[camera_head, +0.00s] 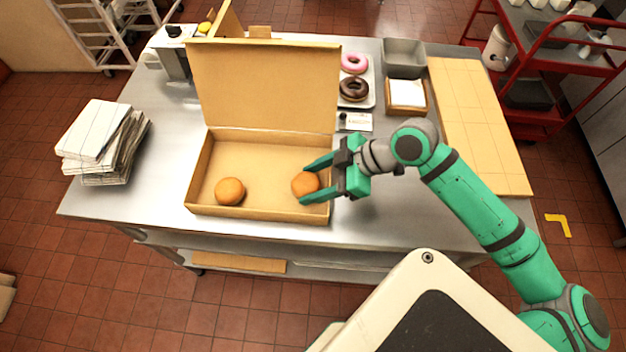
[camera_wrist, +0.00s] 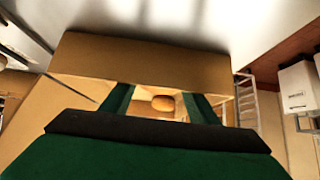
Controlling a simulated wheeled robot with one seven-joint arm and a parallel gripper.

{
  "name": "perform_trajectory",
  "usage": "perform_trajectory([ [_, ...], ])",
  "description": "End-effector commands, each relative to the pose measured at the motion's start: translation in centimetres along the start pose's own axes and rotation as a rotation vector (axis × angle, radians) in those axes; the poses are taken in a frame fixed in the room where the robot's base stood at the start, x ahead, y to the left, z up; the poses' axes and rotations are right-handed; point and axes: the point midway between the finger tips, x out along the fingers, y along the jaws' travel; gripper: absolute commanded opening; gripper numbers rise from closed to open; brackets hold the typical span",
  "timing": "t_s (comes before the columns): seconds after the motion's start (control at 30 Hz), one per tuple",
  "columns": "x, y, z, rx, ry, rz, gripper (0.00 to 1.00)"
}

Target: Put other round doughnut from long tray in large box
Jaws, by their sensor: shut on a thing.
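The large box (camera_head: 262,213) stands open on the steel table with its lid raised at the back. One plain round doughnut (camera_head: 230,191) lies in its left front part. My gripper (camera_head: 304,184) reaches in from the right, shut on another round doughnut (camera_head: 306,184) at the box's right side. I cannot tell whether this doughnut touches the floor of the box. In the wrist view a round doughnut (camera_wrist: 163,103) shows between the fingers. The long tray (camera_head: 371,99), behind the box to the right, holds a pink ring doughnut (camera_head: 354,63) and a chocolate ring doughnut (camera_head: 354,88).
A grey bin (camera_head: 404,56), a paper-lined box (camera_head: 407,95) and a wooden board (camera_head: 480,125) are at the right. A small card (camera_head: 355,122) stands by the tray. The front right tabletop is clear beneath my arm.

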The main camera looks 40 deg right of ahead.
Motion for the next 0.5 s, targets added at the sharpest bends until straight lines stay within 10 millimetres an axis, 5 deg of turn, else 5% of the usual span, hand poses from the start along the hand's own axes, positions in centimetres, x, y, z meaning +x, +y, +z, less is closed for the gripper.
perform_trajectory([
  [0.2,0.12,-0.02,0.1,0.0,0.0,0.0,0.32],
  [0.23,0.09,-0.02,0.09,0.0,0.0,0.0,0.61],
  [0.27,0.09,-0.01,0.09,0.0,0.0,0.0,0.68],
  [0.5,0.08,-0.02,0.07,0.0,0.0,0.0,0.73],
])
